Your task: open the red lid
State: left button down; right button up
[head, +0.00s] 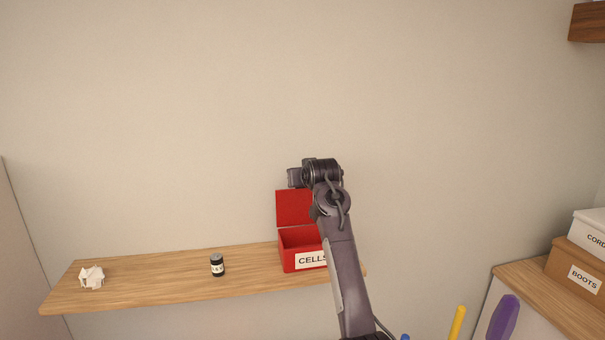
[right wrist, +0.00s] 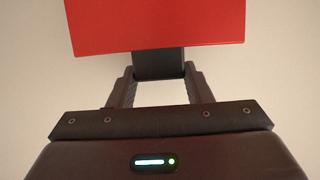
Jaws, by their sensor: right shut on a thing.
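The red box (head: 288,254) labelled CELLS stands on the wooden shelf, and its red lid (head: 293,208) is raised roughly upright at the back, so the opening shows. The lid (right wrist: 155,25) also fills the top of the right wrist view. My right gripper (right wrist: 158,72) is shut on a dark tab (right wrist: 158,62) at the lid's edge. In the head view my right arm reaches up past the box's right side and hides part of lid and box; the fingertips are not clear there. My left gripper is not in view.
A small dark labelled jar (head: 217,266) and a crumpled white thing (head: 92,277) stand on the shelf (head: 160,275) to the left. At right are a brown BOOTS box (head: 575,270), a white box (head: 592,228), and yellow (head: 458,322) and purple (head: 503,317) things.

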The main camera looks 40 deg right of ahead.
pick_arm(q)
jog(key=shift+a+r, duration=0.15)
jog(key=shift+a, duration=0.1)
pick_arm(e)
jog(key=shift+r, duration=0.25)
jog(key=o, duration=1.4)
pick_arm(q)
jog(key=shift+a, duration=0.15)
pick_arm(e)
jog(key=shift+s, duration=0.1)
jog(key=shift+f, duration=0.1)
pick_arm(q)
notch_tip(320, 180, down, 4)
jog(key=b, duration=0.4)
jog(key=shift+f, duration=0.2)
pick_arm(e)
jog(key=v, duration=0.7)
jog(key=shift+s+a+r, duration=0.2)
jog(key=shift+s+r, duration=0.05)
jog(key=shift+f, duration=0.1)
